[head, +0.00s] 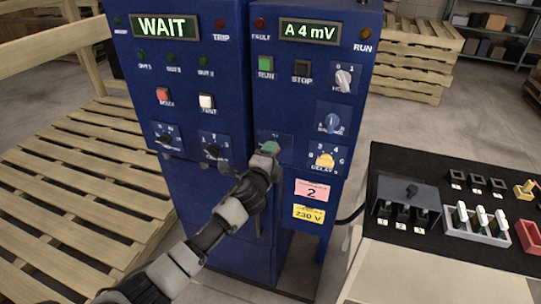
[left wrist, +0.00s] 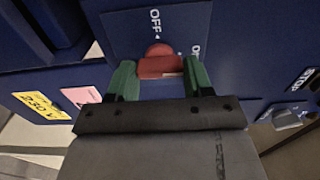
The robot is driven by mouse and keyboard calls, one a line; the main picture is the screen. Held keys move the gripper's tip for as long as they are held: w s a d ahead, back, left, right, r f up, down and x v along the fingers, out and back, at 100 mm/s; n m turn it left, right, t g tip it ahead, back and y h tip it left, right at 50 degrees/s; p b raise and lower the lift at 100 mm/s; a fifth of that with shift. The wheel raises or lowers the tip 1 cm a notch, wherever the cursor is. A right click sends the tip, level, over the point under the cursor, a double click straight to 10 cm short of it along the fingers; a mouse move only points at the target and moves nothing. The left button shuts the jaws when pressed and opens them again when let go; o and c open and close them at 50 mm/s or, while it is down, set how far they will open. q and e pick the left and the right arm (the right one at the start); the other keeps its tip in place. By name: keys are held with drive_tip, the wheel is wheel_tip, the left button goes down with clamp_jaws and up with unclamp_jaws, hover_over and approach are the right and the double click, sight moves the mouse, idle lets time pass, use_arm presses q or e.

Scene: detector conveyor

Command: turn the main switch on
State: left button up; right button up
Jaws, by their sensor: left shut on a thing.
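The main switch (left wrist: 160,64) is a red knob on a blue plate. In the left wrist view its rounded end faces the OFF label (left wrist: 156,22), and part of an ON label (left wrist: 195,50) shows to its right. My left gripper (left wrist: 160,80) has its green fingers on both sides of the knob and is shut on it. In the head view my left gripper (head: 269,148) is at the lower left of the right-hand blue cabinet (head: 285,100) and hides the knob. My right gripper is not in view.
A WAIT display (head: 163,27) and an A 4 mV display (head: 310,32) are lit. Other knobs are close by, such as the yellow delay knob (head: 325,160) and the black knob (head: 211,151). A black-topped bench (head: 480,255) stands at the right, wooden pallets (head: 70,190) at the left.

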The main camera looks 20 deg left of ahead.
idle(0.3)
use_arm(q)
drive_tip(key=o, duration=0.9)
drive_tip(key=shift+o, duration=0.2)
drive_tip(key=s, duration=1.1)
drive_tip(key=shift+a+b, duration=0.15)
drive_tip(key=shift+b, duration=0.25)
drive_tip(key=shift+w, duration=0.1)
